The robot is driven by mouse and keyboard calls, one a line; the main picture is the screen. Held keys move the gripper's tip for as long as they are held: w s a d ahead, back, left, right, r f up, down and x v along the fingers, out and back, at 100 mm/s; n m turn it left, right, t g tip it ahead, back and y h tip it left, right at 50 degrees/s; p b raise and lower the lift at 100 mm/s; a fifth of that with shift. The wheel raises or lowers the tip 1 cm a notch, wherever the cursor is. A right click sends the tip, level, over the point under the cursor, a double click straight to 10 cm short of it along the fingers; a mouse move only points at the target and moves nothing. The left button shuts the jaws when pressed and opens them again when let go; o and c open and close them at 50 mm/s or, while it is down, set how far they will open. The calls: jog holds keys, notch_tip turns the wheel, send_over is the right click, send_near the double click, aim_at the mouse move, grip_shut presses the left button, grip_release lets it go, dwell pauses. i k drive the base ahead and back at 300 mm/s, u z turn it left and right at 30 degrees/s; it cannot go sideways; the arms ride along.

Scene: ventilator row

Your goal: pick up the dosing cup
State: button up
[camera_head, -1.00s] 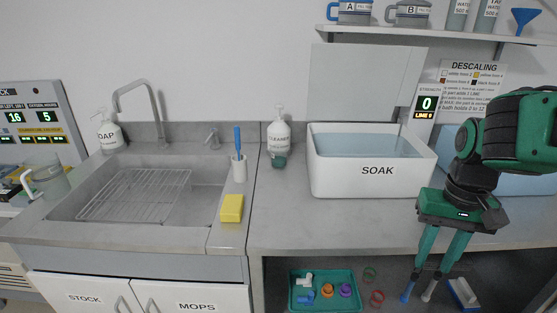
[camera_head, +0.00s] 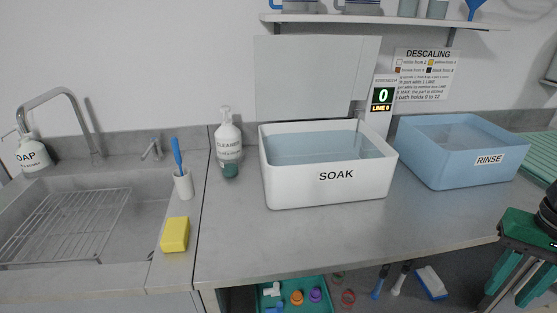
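A small dark green cup (camera_head: 231,170), which looks like the dosing cup, stands on the grey counter. It sits right in front of the white CLEANER bottle (camera_head: 228,142), between the sink and the SOAK tub. My gripper (camera_head: 508,296) is at the lower right edge of the view, in front of the counter and far to the right of the cup. Its two green fingers are spread apart with nothing seen between them; the tips are near the bottom edge of the picture.
The white SOAK tub (camera_head: 330,194) stands right of the cup, with the blue RINSE tub (camera_head: 455,175) beyond. A yellow sponge (camera_head: 174,234) and a brush holder (camera_head: 183,186) stand to the left by the sink. The counter before the cup is clear.

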aim_at(229, 165)
jog(key=z, duration=1.75)
jog(key=k, duration=2.2)
jog(key=u, duration=1.35)
jog(key=i, duration=1.05)
jog(key=z, duration=0.05)
